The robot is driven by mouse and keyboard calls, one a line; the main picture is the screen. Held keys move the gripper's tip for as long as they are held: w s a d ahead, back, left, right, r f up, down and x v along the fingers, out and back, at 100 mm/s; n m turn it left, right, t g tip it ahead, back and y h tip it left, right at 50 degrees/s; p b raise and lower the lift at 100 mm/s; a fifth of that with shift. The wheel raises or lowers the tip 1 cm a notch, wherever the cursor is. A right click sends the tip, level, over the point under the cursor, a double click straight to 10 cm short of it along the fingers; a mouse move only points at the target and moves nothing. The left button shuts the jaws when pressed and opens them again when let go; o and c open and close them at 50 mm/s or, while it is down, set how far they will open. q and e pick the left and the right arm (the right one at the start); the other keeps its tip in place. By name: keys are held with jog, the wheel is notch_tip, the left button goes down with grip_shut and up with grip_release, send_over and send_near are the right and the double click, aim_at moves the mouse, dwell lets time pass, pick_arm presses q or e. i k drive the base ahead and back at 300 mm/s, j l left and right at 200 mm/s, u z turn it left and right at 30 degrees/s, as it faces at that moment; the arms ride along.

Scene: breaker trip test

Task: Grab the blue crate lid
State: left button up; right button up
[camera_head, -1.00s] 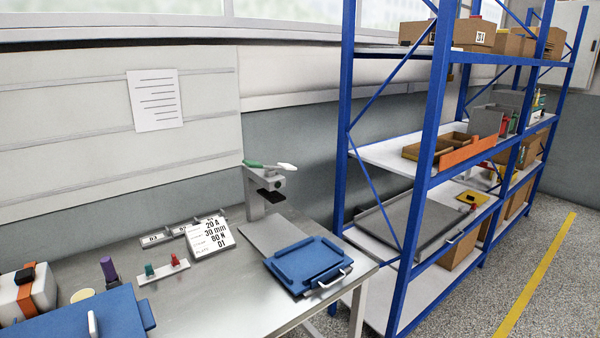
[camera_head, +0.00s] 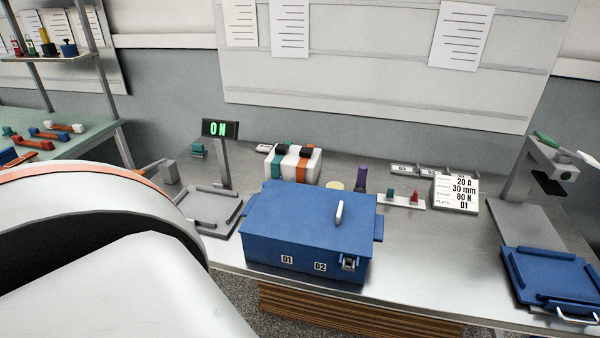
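The blue crate (camera_head: 270,258) stands on the steel bench in the middle of the view, with labels D1 and D2 and a latch on its front. Its flat blue lid (camera_head: 290,212) lies on top, closed, with an upright pale handle (camera_head: 339,213) toward the right side. Part of my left arm fills the lower left, nearer than the crate. Neither gripper shows, so their state and distance to the lid are hidden.
A blue tray (camera_head: 555,272) with a metal handle lies at the right. A scale (camera_head: 208,210) with an ON display (camera_head: 220,129) stands left of the crate. Behind are a white striped box (camera_head: 292,165), a purple object (camera_head: 361,179) and a label card (camera_head: 456,193).

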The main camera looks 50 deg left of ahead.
aim_at(341, 221)
jog(key=u, duration=1.3)
